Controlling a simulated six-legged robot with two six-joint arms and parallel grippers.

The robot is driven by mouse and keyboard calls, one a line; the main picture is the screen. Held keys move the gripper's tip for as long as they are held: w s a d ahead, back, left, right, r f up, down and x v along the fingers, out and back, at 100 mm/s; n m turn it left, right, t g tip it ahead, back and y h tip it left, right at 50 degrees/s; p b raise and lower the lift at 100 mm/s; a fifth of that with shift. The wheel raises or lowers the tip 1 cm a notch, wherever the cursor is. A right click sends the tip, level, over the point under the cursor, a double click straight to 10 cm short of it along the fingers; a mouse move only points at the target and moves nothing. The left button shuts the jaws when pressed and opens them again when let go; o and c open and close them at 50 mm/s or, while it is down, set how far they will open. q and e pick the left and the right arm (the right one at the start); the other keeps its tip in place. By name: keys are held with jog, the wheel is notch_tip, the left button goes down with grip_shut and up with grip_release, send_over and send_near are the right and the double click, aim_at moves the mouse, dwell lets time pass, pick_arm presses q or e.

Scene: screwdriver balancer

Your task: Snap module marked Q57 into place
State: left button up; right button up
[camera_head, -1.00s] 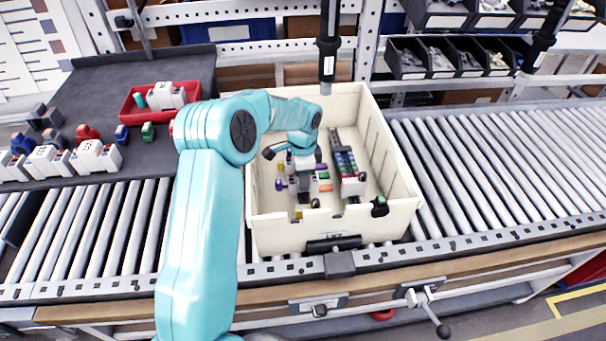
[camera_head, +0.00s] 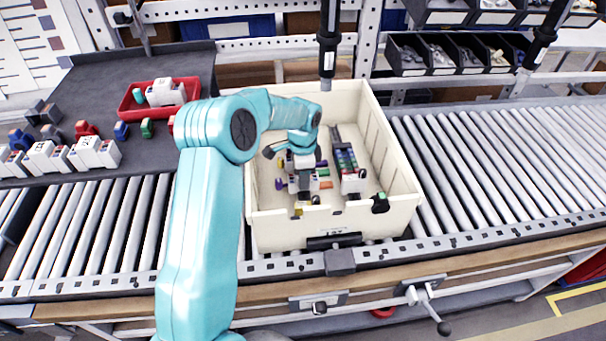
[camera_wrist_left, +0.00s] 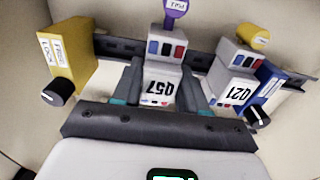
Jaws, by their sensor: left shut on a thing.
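The white module marked Q57 (camera_wrist_left: 160,88) is between the fingers of my left gripper (camera_wrist_left: 163,92) in the wrist view, its label upside down. The gripper is shut on it. The module is at the dark rail (camera_wrist_left: 118,46), in line with the other modules; whether it is fully seated is hidden. A white module marked Q21 (camera_wrist_left: 232,84) stands to its right with a gap between. In the head view my left gripper (camera_head: 302,165) is low inside the cream tote (camera_head: 395,165), over the left rail. My right gripper is not in view.
A yellow block (camera_wrist_left: 66,58) with a black knob stands left of Q57. A purple knob (camera_wrist_left: 176,8) is just beyond it, and a blue block (camera_wrist_left: 270,85) sits right of Q21. A second rail of modules (camera_head: 347,165) lies right of my gripper. Tote walls surround it.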

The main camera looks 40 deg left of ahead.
pick_arm(q)
jog(key=shift+f+b, duration=0.4)
jog(key=shift+f, duration=0.15)
dwell(1.1)
jog(key=o, duration=1.2)
jog(key=shift+o, duration=0.2)
notch_tip(320, 180, up, 16)
jog(key=shift+r, duration=0.2)
notch_tip(320, 180, up, 12)
jog(key=p, duration=1.2)
